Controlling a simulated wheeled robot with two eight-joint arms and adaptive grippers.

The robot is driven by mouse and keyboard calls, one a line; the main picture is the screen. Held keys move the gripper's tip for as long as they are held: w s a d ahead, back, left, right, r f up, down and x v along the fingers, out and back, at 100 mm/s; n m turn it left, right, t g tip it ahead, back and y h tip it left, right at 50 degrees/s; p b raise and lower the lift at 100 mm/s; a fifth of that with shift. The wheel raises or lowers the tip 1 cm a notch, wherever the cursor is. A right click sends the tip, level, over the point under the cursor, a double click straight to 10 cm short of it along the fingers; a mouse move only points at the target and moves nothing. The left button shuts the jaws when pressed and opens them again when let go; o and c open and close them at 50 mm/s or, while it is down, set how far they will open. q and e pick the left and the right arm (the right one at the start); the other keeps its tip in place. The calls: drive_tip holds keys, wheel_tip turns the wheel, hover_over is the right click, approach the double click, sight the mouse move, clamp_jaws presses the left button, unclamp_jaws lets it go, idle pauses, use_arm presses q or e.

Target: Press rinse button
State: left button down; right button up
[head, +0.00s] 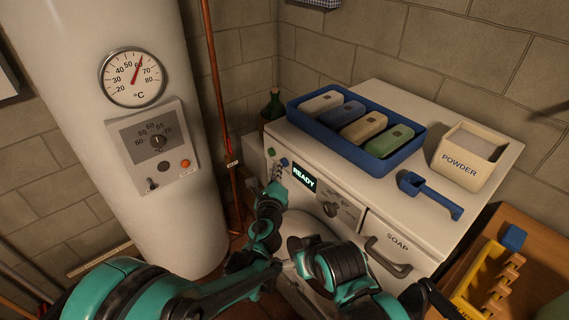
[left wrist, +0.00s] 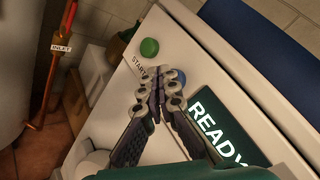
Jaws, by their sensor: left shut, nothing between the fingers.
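The white washing machine has a green button (head: 271,152) and a blue button (head: 284,162) at the left end of its front panel. A lit READY display (head: 304,178) is beside them. In the left wrist view START is printed near the green button (left wrist: 149,47); the blue button (left wrist: 181,76) is partly hidden behind a fingertip, and no label for it shows. My left gripper (left wrist: 157,84) is shut and empty, its tips in front of the panel close to the blue button. I cannot tell whether they touch it.
A blue tray (head: 357,154) with several soap bars, a blue scoop (head: 430,194) and a POWDER box (head: 468,157) stand on the machine. A dial (head: 339,206) and SOAP drawer (head: 388,256) are right of the display. The white boiler (head: 125,180) and copper pipe (head: 214,80) stand left.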

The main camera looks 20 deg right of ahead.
use_arm(q)
drive_tip(key=shift+d, duration=0.15)
drive_tip(key=shift+w+d, duration=0.1)
drive_tip(key=shift+d, duration=0.2)
drive_tip(key=shift+a, duration=0.1)
idle(0.4)
drive_tip(key=shift+a, duration=0.25)
drive_tip(key=s+a, duration=0.2)
drive_tip(key=a, duration=0.3)
drive_tip(key=shift+s+a+b, duration=0.15)
drive_tip(key=shift+a+b, duration=0.2)
drive_tip(key=shift+b, duration=0.05)
drive_tip(key=shift+a, duration=0.1)
idle(0.6)
